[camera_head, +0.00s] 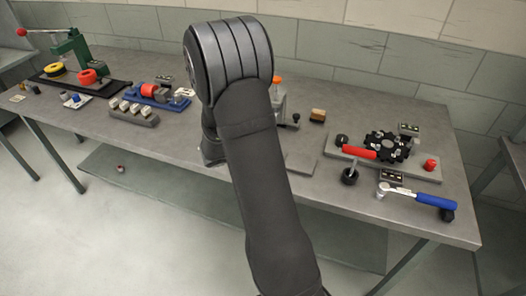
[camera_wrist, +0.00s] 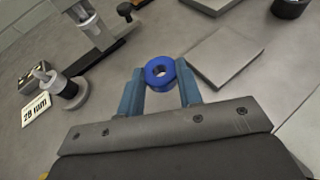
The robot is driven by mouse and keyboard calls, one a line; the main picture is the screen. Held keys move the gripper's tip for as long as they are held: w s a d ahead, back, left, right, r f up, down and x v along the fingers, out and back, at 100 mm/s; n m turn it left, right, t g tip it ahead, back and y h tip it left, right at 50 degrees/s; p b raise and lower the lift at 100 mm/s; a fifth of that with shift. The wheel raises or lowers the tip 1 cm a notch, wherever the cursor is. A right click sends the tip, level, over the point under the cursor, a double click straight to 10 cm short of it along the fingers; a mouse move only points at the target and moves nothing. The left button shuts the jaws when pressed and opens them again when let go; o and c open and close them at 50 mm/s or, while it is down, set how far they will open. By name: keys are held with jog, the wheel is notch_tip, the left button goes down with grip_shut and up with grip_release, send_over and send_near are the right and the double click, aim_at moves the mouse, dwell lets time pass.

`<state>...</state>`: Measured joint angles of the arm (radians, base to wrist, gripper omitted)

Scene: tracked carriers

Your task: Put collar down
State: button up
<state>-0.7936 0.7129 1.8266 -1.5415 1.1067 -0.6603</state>
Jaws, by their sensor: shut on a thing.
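In the wrist view, a blue ring-shaped collar (camera_wrist: 152,74) sits between the two fingers of my gripper (camera_wrist: 160,88). The fingers are shut on it, and its central hole shows. In the head view my arm hides the gripper and the collar; the grey plate (camera_head: 301,163) shows just right of my arm.
A metal fixture (camera_wrist: 92,25) with a black knob stands behind left in the wrist view, near a "28 mm" label (camera_wrist: 36,110). A board with a red-handled tool (camera_head: 358,152) and a blue-handled wrench (camera_head: 434,201) lie right. A green press (camera_head: 78,48) stands far left.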

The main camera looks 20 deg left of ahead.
jog(key=shift+a+f, duration=0.35)
jog(key=shift+a, duration=0.2)
jog(key=shift+f, duration=1.95)
jog(key=shift+f, duration=0.2)
jog(key=o, duration=1)
jog(key=shift+r, duration=0.2)
jog(key=v, duration=1.2)
jog(key=shift+w+f, duration=0.1)
